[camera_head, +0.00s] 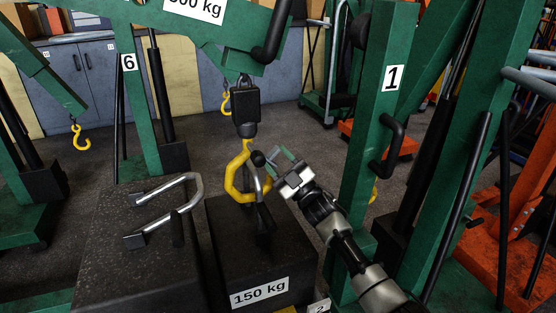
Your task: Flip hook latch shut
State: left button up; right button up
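The yellow hook (236,186) hangs from a black block (245,108) under the green crane arm. It sits above the black 150 kg weight (240,255) and partly overlaps the weight's grey handle. The latch at the hook's mouth is small and partly hidden, so I cannot tell its exact position. My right gripper (276,157) reaches in from the lower right, just right of the hook's upper part. Its two fingers look spread, with nothing clearly between them. A dark round knob (258,158) shows close to the fingertips; I cannot tell if they touch. My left gripper is out of view.
Another dark block with a bent grey handle (165,205) stands at left. A green post marked 1 (383,110) with a black handle (391,145) rises close on the right of my arm. More green and orange frames stand around. Grey cabinets (85,75) are behind.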

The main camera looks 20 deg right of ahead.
jog(key=o, duration=0.3)
jog(key=shift+a+f, duration=0.1)
jog(key=shift+a, duration=0.1)
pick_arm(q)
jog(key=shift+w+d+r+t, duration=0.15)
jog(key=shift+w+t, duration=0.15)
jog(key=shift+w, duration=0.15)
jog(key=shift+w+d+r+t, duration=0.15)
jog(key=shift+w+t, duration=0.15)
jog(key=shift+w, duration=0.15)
pick_arm(e)
jog(key=v, duration=1.2)
jog(key=shift+s+a+f, duration=0.15)
jog(key=shift+a+f, duration=0.15)
jog(key=shift+f, duration=0.05)
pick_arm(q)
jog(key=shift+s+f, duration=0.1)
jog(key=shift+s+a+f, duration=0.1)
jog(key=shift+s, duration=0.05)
